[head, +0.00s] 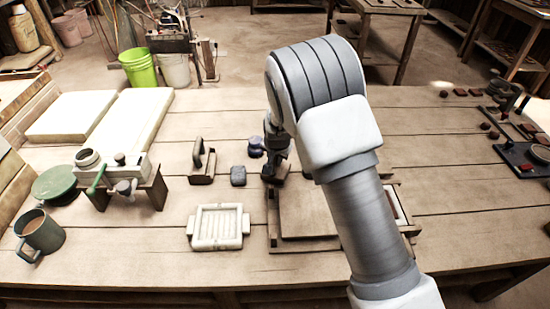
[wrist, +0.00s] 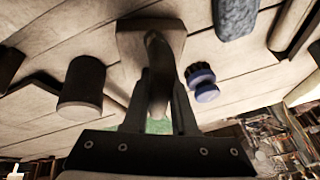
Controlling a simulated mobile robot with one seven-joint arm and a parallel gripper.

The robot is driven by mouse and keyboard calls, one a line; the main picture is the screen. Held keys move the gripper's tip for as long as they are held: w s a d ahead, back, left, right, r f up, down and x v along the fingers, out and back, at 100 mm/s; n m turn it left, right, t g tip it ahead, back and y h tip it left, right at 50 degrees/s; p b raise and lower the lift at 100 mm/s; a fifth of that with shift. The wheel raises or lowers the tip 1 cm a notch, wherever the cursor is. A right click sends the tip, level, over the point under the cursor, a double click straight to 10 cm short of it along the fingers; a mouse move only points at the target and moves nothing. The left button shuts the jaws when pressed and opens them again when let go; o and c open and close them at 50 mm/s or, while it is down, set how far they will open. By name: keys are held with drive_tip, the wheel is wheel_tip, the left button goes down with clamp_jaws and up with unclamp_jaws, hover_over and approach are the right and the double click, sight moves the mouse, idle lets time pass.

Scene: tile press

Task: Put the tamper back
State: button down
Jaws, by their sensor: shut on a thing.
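The tamper (wrist: 150,38), a pale block with a narrower grip, shows in the wrist view. My gripper (wrist: 157,110) is shut on its grip, which stands between the two dark fingers. In the head view my gripper (head: 275,168) hangs over the table near the back left corner of a wooden board (head: 305,222). The tamper is mostly hidden there by my gripper and arm. I cannot tell whether its base touches anything.
A pale slatted frame (head: 217,228) lies in front. A green mug (head: 38,232) stands far left.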

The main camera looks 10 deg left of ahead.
drive_tip(key=shift+f, duration=0.25)
drive_tip(key=c, duration=0.7)
unclamp_jaws()
drive_tip(key=shift+r, duration=0.1)
